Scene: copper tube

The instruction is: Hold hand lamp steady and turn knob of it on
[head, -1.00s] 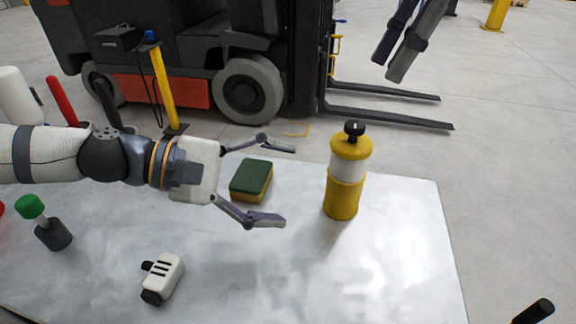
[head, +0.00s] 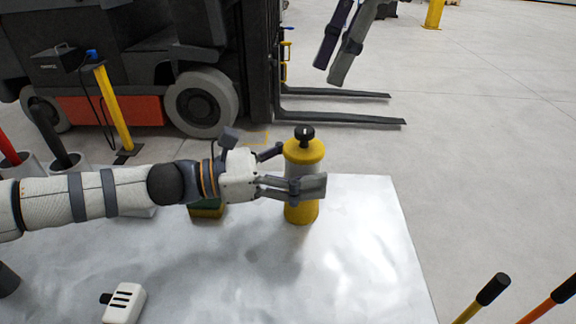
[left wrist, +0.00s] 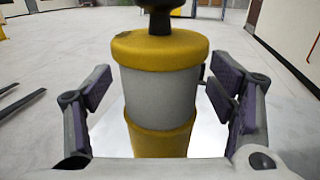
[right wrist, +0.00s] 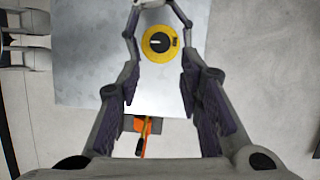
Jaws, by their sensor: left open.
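The hand lamp (head: 301,212), a yellow cylinder with a pale middle band, stands upright on the table. Its black knob (head: 304,133) is on top. My left gripper (head: 292,168) is open, with one finger on each side of the lamp's pale band. In the left wrist view the lamp (left wrist: 160,98) sits between the fingers, with gaps visible on both sides.
The table (head: 350,270) is bare right of the lamp. A green and yellow sponge (head: 207,209) is partly hidden behind my left arm. Tool handles (head: 493,290) rise at the lower right. A forklift (head: 190,60) stands behind.

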